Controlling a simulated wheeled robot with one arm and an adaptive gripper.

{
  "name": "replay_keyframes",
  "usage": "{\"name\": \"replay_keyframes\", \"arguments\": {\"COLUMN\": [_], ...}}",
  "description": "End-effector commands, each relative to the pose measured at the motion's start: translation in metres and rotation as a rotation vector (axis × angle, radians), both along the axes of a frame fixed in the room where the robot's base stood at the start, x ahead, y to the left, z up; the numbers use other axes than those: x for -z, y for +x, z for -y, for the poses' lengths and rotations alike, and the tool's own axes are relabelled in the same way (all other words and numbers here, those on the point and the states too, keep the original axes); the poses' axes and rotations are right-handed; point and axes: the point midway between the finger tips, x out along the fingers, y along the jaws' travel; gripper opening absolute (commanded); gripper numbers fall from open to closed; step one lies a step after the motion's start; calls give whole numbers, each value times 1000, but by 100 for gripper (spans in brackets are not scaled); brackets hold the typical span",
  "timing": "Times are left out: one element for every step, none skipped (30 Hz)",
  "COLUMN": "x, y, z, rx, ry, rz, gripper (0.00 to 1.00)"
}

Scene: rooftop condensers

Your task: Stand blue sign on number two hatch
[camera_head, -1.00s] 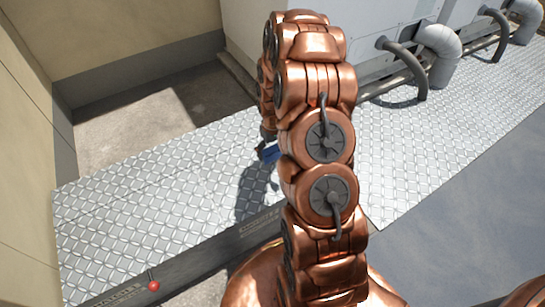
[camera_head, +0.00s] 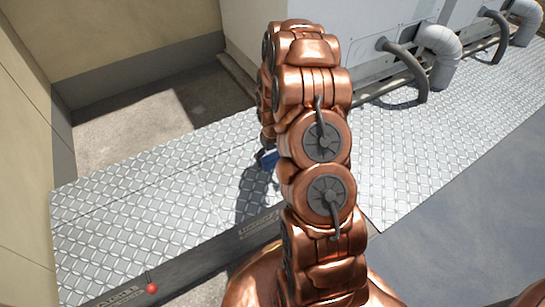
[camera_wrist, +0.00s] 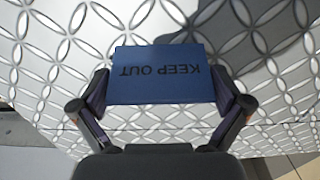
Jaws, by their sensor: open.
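The blue sign (camera_wrist: 162,75) reads KEEP OUT, upside down in the wrist view. It lies between the two fingers of my gripper (camera_wrist: 164,92), which is open, with a fingertip close to each side edge. Whether the fingers touch it is hard to tell. In the head view only a small blue part of the sign (camera_head: 268,158) shows beside my arm, which hides the gripper. Behind the sign is patterned metal hatch plating (camera_head: 185,195). A label on its front rail (camera_head: 258,229) is too small to read surely, so I cannot tell which section is number two.
A small red ball-like knob (camera_head: 152,288) stands at the front rail, lower left. Grey condenser units (camera_head: 385,25) with pipes (camera_head: 440,55) stand behind the plating. A beige wall (camera_head: 130,35) bounds the back left. The plating left of my arm is clear.

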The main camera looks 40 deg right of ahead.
Motion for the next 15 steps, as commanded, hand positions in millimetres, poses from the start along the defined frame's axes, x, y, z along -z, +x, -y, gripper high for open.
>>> {"name": "replay_keyframes", "arguments": {"x": [0, 0, 0, -1, -1, -2, -3, -7, -11, -15, -18, -24, -29, -33, -40], "y": [0, 0, 0, 0, 0, 0, 0, 0, 0, 0, 1, 1, 1, 1, 1], "z": [0, 0, 0, 0, 0, 0, 0, 0, 0, 0, 0, 0, 0, 0, 0], "rx": [0, 0, 0, 0, 0, 0, 0, 0, 0, 0, 0, 0, 0, 0, 0], "ry": [0, 0, 0, 0, 0, 0, 0, 0, 0, -1, -1, -1, -1, -1, -1], "rz": [0, 0, 0, 0, 0, 1, 1, 1, 1, 2, 2, 2, 3, 3, 4], "gripper": [100, 100, 100, 100, 100, 100, 100, 100, 100, 100, 100, 100, 100, 100, 100]}}
